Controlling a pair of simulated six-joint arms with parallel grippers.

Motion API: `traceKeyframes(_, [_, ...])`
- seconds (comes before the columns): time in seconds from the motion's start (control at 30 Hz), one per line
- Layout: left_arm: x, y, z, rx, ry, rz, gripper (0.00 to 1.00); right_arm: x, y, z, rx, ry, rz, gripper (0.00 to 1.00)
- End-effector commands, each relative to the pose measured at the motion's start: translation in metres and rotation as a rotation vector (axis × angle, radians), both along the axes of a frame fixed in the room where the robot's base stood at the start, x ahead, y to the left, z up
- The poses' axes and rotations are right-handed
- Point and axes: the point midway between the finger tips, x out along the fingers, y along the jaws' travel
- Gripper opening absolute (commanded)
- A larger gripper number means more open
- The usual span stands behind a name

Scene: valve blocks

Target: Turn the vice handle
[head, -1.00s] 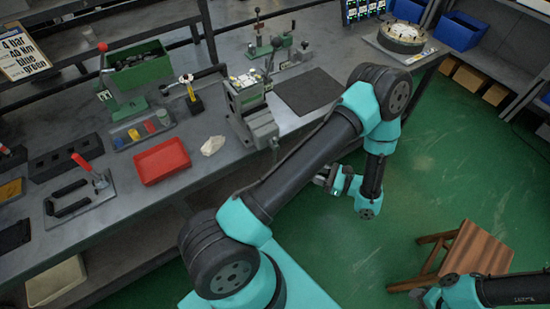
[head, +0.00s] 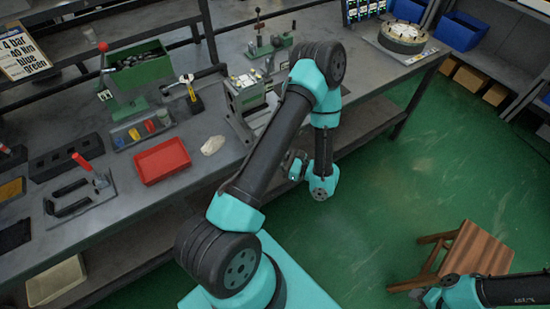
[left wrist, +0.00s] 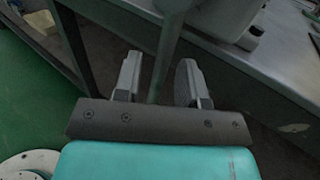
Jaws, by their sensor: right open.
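The grey and green vice (head: 250,95) stands at the bench's front edge, partly hidden behind my left arm. In the left wrist view a slim grey bar (left wrist: 164,55), seemingly the vice handle, hangs down between the two fingers of my left gripper (left wrist: 158,75). The fingers are spread, with gaps on both sides of the bar. In the head view my left gripper is mostly hidden by its own wrist, just in front of the bench edge. My right gripper (head: 419,296) is low at the bottom right, small and far from the vice; it is open.
The bench (head: 215,85) also holds a red tray (head: 162,161), a pale crumpled rag (head: 213,145), a green bin (head: 137,70) and a lever tool (head: 269,40). A wooden stool (head: 465,255) stands on the green floor at right, which is otherwise mostly clear.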

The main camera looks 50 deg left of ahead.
Motion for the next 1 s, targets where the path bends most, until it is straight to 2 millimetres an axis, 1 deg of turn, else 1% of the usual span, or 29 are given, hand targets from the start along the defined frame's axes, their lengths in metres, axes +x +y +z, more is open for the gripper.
traceKeyframes(0.03, [-0.0019, 0.0043, 0.0001, 0.0, 0.0, 0.002, 0.38, 0.0, 0.0, 0.0, 0.0, 0.0, 0.0, 0.43])
traceKeyframes(0.13, [-0.0037, 0.0086, 0.0001, -0.001, -0.001, 0.001, 0.38, 0.0, 0.0, 0.0, 0.0, 0.0, 0.0, 0.43])
traceKeyframes(0.47, [-0.0043, 0.01, 0.0, -0.001, 0.0, 0.0, 0.37, 0.0, 0.0, 0.0, 0.0, 0.0, 0.0, 0.43])
traceKeyframes(0.83, [-0.0042, 0.0098, -0.0001, -0.001, 0.0, 0.0, 0.01, 0.0, 0.0, 0.0, 0.0, 0.0, 0.0, 0.43])
traceKeyframes(1.0, [-0.0042, 0.0098, -0.0001, -0.001, 0.0, 0.0, 0.0, 0.0, 0.0, 0.0, 0.0, 0.0, 0.0, 0.43])
